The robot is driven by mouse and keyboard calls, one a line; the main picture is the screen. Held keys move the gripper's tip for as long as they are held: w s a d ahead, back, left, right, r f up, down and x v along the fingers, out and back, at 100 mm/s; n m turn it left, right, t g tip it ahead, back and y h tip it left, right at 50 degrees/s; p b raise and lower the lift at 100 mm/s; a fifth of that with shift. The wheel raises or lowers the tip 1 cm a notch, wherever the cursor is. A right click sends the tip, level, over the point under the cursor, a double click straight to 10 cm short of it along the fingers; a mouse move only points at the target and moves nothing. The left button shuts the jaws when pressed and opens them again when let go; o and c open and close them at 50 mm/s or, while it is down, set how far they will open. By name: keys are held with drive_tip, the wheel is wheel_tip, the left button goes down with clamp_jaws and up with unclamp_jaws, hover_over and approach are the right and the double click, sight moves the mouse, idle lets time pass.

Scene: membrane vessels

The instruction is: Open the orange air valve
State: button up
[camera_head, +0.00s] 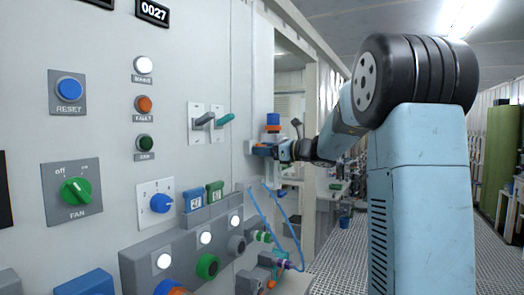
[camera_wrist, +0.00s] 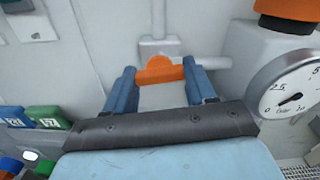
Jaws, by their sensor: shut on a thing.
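The orange air valve handle (camera_wrist: 160,70) shows in the wrist view, lying crosswise with a rounded hump in its middle. It sits in front of a grey pipe fitting on the pale wall. My gripper (camera_wrist: 158,77) is shut on it, with one blue finger at each end of the handle. In the head view, my gripper (camera_head: 264,150) is at the far right end of the panel, and a little orange shows by the fingers. Most of the valve is hidden there.
A round gauge (camera_wrist: 290,90) stands close to the right of my gripper. An orange and blue fitting (camera_head: 273,122) is just above it. Blue hoses (camera_head: 265,215) hang below. The panel to the left holds knobs, buttons and switches (camera_head: 212,120). Open floor lies beyond the panel.

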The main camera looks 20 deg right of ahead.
drive_tip(key=shift+f+n, duration=0.2)
drive_tip(key=shift+n, duration=6.8)
drive_tip(key=o, duration=0.7)
drive_tip(key=shift+c, duration=0.2)
drive_tip(key=o, duration=0.4)
drive_tip(key=shift+r, duration=0.15)
drive_tip(key=shift+s+d, duration=0.1)
drive_tip(key=shift+d, duration=0.05)
